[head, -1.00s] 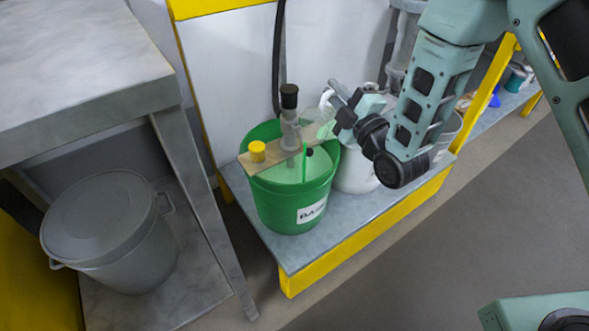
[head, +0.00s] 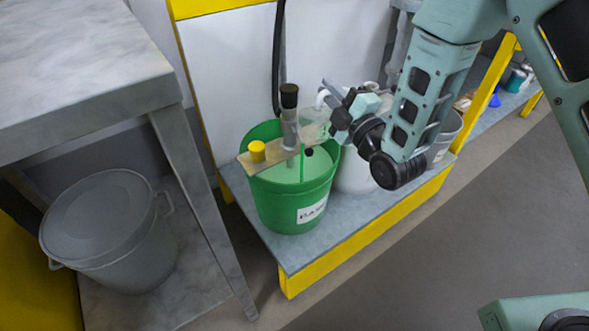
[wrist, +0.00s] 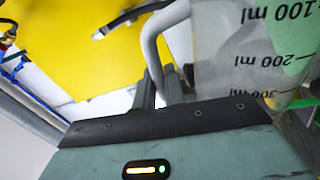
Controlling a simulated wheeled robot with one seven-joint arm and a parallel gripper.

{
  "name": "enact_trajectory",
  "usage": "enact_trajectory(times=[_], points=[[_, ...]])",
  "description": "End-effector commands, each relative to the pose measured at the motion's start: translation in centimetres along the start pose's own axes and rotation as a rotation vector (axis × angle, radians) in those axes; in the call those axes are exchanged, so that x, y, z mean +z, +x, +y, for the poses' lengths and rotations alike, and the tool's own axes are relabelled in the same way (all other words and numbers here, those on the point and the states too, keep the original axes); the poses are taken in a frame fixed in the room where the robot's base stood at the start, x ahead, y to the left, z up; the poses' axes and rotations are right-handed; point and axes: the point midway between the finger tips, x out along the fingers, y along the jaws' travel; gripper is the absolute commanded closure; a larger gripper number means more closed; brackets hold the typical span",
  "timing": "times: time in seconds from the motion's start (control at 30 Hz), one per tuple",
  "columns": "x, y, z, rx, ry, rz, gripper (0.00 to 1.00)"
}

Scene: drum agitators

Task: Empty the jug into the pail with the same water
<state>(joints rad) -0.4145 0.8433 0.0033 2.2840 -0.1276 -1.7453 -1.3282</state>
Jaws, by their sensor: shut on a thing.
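The green pail (head: 290,207) stands on the low shelf, with a white, only partly legible label and pale green liquid inside. The clear jug (head: 315,128) is tilted over the pail's back right rim. My gripper (head: 335,95) is to the right of the pail and shut on the jug's handle. In the wrist view the pale handle (wrist: 152,45) runs down between the fingers of my gripper (wrist: 160,90). The jug's wall (wrist: 228,60) there carries inverted 100, 200 and 300 ml marks.
A wooden board (head: 275,158) lies across the pail, bearing a black-topped agitator (head: 290,120) and a yellow cap (head: 257,151). A white container (head: 355,175) and a grey pail (head: 446,135) stand to the right. A lidded grey bin (head: 105,230) is below the left table.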

Motion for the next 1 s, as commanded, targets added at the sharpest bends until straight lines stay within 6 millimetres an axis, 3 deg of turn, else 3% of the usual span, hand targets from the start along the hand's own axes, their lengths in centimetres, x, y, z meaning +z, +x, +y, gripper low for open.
enact_trajectory(times=[1.0], points=[[-1.6,0.0,0.1,0.000,-0.079,0.015,1.00]])
